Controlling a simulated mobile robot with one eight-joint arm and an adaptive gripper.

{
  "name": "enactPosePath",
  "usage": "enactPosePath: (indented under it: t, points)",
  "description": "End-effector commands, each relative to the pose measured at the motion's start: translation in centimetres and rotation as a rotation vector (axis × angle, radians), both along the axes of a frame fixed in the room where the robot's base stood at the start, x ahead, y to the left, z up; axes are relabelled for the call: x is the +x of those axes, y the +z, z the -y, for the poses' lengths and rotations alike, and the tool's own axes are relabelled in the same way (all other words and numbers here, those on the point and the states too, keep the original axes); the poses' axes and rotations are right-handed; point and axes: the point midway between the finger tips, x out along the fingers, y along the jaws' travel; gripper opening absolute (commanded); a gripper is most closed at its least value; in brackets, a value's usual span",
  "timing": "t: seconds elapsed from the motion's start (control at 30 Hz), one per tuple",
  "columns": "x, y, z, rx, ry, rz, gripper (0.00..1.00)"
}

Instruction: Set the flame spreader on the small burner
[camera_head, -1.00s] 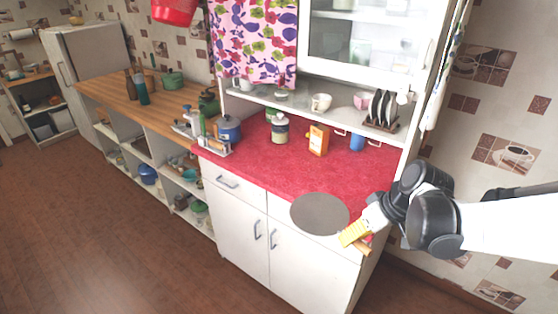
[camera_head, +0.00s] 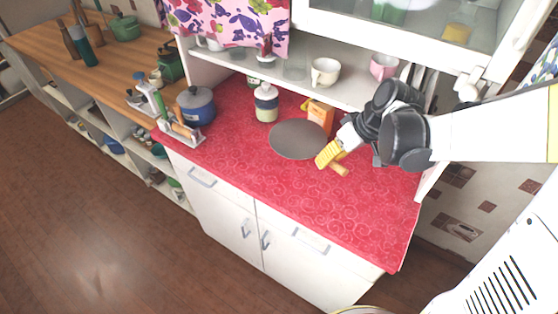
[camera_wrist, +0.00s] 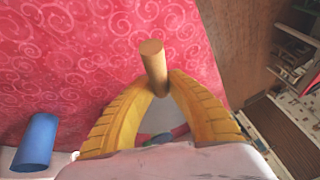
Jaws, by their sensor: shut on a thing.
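The flame spreader is a flat grey round disc (camera_head: 298,139) with a short wooden handle (camera_head: 341,170). It shows over the red counter, left of my gripper (camera_head: 329,154). My gripper's yellow fingers are shut on the handle. In the wrist view, the wooden handle (camera_wrist: 153,62) sticks out between the fingers (camera_wrist: 158,82), and a bit of the grey disc shows behind them. I cannot tell how high the disc is above the counter. The small burner is not seen in any view.
The red counter (camera_head: 340,205) is clear in front. Behind stand a white-lidded jar (camera_head: 266,103), an orange box (camera_head: 320,114) and a shelf with cups (camera_head: 325,72). A blue pot (camera_head: 196,106) stands left. In the wrist view, a blue cylinder (camera_wrist: 36,142) is lower left.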

Motion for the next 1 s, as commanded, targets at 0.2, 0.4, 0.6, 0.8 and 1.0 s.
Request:
enactPosePath:
  t: [0.2,0.4,0.6,0.8,1.0]
  points:
    - [1.9,-3.7,-5.4,0.001,0.008,0.003,0.00]
    - [3.2,-5.6,-8.5,0.001,0.003,0.002,0.00]
    - [3.4,-6.6,-9.2,0.000,0.000,0.001,0.00]
    - [3.4,-9.7,-9.2,0.000,0.000,0.001,0.00]
    - [3.4,-9.9,-9.2,0.000,0.000,0.001,0.00]
